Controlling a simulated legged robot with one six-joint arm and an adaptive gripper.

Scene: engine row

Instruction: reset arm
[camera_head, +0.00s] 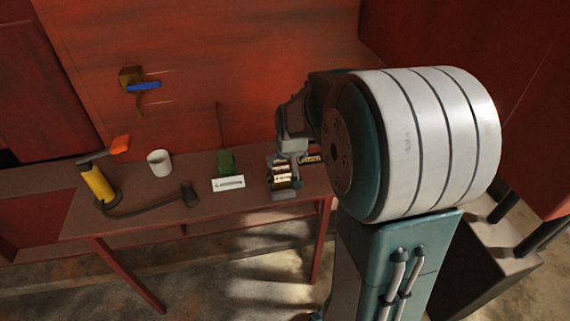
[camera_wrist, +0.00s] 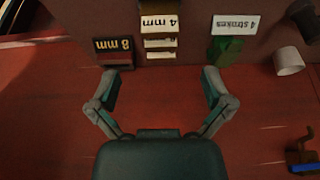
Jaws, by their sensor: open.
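My gripper (camera_wrist: 160,82) shows in the wrist view with its two fingers spread wide and nothing between them. A block labelled 4 mm (camera_wrist: 160,40) lies ahead of the gap, and a block labelled 8 mm (camera_wrist: 113,50) lies ahead of the left finger. In the head view my arm reaches over the right part of the table and partly hides the 8 mm block (camera_head: 309,158). The 4 mm block (camera_head: 282,180) shows just below my gripper.
Farther left are a white cup (camera_head: 159,163) and a yellow tool (camera_head: 99,185) with a dark cable. A blue-handled item (camera_head: 143,86) is on the red wall.

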